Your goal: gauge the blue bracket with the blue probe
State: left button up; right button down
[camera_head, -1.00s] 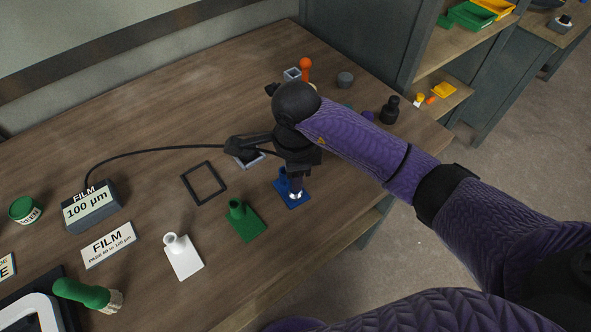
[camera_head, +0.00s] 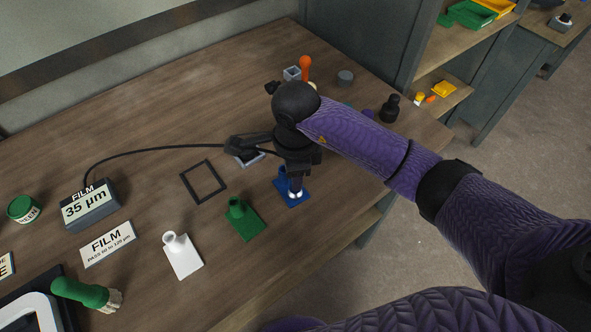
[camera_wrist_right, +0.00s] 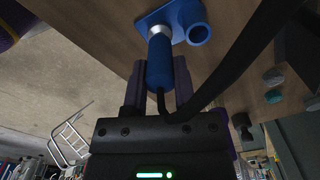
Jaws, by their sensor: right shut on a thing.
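The blue bracket (camera_head: 298,202), a flat plate with a short tube, lies at the table's front edge. My right gripper (camera_head: 296,178) is directly above it, pointing down. In the right wrist view, my gripper (camera_wrist_right: 160,82) is shut on the blue probe (camera_wrist_right: 160,68), a finger on each side. The probe's silver tip meets the bracket plate (camera_wrist_right: 150,21) beside the tube (camera_wrist_right: 194,22); I cannot tell if it presses fully flat. The gauge box (camera_head: 90,207), cabled to the probe, reads FILM 35 µm. My left gripper is out of view.
A green bracket (camera_head: 244,222) and a white bracket (camera_head: 184,258) lie left of the blue one. A black square frame (camera_head: 203,182) lies behind. A FILM pass-range card (camera_head: 109,243) stands before the gauge. A green-handled brush (camera_head: 85,293) lies front left. Small items stand behind my arm.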

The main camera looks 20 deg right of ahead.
notch_tip(320, 180, up, 7)
jog(key=p, duration=0.5)
jog(key=shift+r+p, duration=0.1)
jog(key=shift+p, duration=0.2)
